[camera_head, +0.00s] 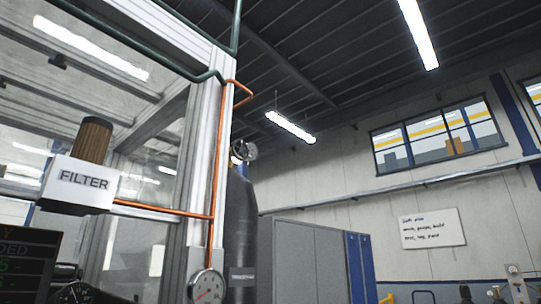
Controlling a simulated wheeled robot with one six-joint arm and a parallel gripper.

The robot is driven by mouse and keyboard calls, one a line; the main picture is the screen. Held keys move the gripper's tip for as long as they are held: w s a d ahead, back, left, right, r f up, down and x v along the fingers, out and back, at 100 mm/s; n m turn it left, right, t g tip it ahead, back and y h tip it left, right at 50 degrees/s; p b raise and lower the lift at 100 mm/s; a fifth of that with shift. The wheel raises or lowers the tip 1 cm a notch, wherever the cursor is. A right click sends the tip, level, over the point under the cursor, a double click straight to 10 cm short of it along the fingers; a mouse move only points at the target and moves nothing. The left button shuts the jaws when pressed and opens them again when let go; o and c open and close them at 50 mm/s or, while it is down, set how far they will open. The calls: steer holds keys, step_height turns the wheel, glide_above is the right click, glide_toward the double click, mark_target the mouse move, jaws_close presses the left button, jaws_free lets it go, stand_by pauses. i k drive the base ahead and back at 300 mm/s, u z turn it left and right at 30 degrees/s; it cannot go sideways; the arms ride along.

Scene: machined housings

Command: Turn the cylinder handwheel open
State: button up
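A dark gas cylinder (241,235) stands upright behind the aluminium frame post, left of the picture's middle. Its left side is partly hidden by the post. At its top is a valve with a small round gauge (249,151). The handwheel cannot be made out clearly at this size. My gripper is not in view.
The aluminium post (205,150) with a copper pipe (221,130) and a pressure gauge (207,287) is in front of the cylinder. A filter box (82,186) is at left. Grey cabinets (303,262) stand behind, right of the cylinder. A yellow rail (386,299) is at lower right.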

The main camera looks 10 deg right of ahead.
mark_target(240, 150)
steer(key=z, duration=0.6)
steer(key=i, duration=1.05)
steer(key=u, duration=0.6)
